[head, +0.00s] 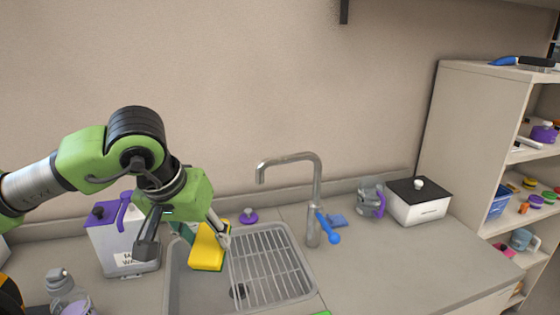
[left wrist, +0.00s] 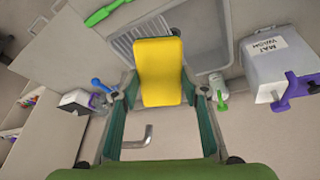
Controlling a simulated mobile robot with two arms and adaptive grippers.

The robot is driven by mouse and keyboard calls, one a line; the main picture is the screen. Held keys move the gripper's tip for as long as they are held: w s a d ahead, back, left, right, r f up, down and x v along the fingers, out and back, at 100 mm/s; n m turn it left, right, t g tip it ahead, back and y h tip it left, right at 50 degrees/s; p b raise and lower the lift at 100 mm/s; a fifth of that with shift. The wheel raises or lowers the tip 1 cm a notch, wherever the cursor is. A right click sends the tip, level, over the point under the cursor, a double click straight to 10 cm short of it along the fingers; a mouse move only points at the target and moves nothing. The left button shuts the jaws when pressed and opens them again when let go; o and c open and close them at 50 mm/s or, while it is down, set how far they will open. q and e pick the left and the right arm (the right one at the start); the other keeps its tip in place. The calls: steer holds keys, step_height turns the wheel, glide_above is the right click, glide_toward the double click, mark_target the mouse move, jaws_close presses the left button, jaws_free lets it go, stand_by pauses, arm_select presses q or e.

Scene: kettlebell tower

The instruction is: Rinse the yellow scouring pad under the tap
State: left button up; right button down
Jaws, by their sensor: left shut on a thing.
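The yellow scouring pad (head: 208,247) has a green edge along its bottom and is held at a tilt near the sink's drying grid. My left gripper (head: 186,238) is shut on it, with one finger on each side. In the left wrist view, the pad (left wrist: 160,72) shows its yellow face between the fingertips (left wrist: 160,92). The metal tap (head: 317,190) stands right of the pad, apart from it, with its spout pointing left and a blue lever. The tap also shows in the left wrist view (left wrist: 137,141). My right gripper is not in view.
The sink (head: 176,290) has a metal drying grid (head: 270,262) over its right part. A white jug (head: 112,247) with purple handle and a bottle (head: 66,290) stand left. A purple stopper (head: 249,217) lies behind. A glass jug (head: 370,197) and white box (head: 418,205) stand right.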

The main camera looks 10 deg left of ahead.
arm_select(q)
steer(key=shift+w+r+p, duration=0.1)
steer(key=shift+r+p, duration=0.05)
steer(key=shift+p, duration=0.3)
steer(key=m+g+p, duration=0.1)
steer(key=p, duration=0.1)
steer(key=w+m+g+p, duration=0.1)
steer(key=p, duration=0.1)
steer(key=m+g+p, duration=0.1)
steer(key=p, duration=0.2)
steer(key=shift+w+d+r+m+g+y, duration=0.3)
steer(key=shift+d+r+g+y, duration=0.05)
steer(key=shift+d+g+y, duration=0.05)
steer(key=shift+f+m+g+p, duration=0.2)
steer(key=shift+m+g+p, duration=0.2)
steer(key=shift+p, duration=0.1)
steer(key=o, duration=0.7)
steer(key=shift+c, duration=1.3)
